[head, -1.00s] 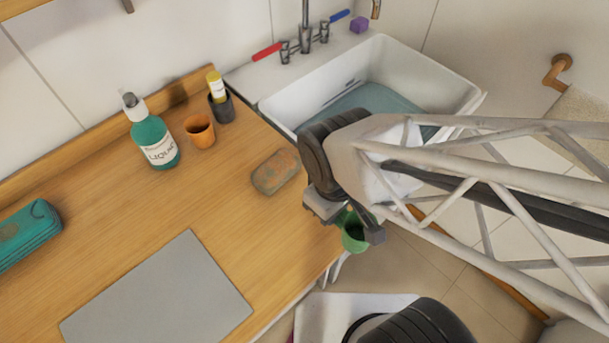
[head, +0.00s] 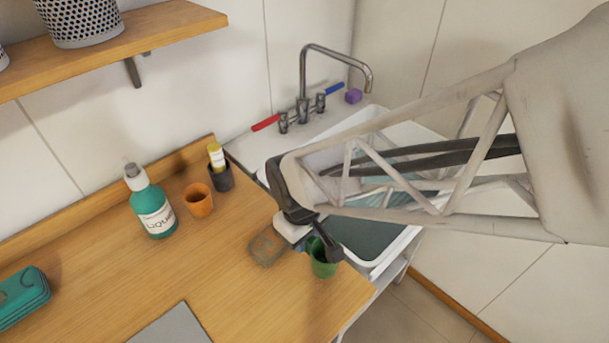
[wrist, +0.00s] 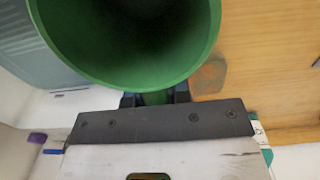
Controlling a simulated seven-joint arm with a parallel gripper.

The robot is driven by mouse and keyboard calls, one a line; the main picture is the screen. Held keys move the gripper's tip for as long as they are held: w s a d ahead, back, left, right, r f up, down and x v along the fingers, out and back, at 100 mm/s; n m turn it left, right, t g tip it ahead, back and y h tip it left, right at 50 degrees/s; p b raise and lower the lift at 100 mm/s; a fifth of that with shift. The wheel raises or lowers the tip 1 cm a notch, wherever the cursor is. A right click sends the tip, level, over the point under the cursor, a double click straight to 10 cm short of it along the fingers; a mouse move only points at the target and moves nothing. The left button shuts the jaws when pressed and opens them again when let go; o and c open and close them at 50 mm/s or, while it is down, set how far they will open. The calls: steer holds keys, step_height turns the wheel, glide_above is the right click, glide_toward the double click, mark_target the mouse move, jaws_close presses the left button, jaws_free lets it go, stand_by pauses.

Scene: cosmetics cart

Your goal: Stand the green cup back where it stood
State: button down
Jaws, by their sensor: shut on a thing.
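The green cup (head: 322,262) is in my gripper (head: 326,246), near the right end of the wooden counter (head: 110,270) beside the sink. In the wrist view the cup (wrist: 130,50) fills the top, its wide mouth toward the camera and its inside empty. My gripper (wrist: 155,98) is shut on the cup's side. In the head view the cup looks roughly upright; I cannot tell whether its base touches the counter. Part of the cup is hidden by my finger.
A brown soap-like block (head: 265,248) lies close left of the cup. An orange cup (head: 199,200), a dark cup holding a yellow-capped tube (head: 218,165) and a teal bottle (head: 155,210) stand farther back. The sink (head: 400,255) is on the right. The counter's middle is clear.

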mark_target(302, 256)
stand_by(0.3)
steer(key=shift+f, duration=1.8)
steer(key=c, duration=1.1)
jaws_free()
steer(key=shift+f, duration=0.15)
steer(key=shift+o, duration=0.2)
step_height(302, 256, up, 12)
steer(key=shift+r, duration=0.2)
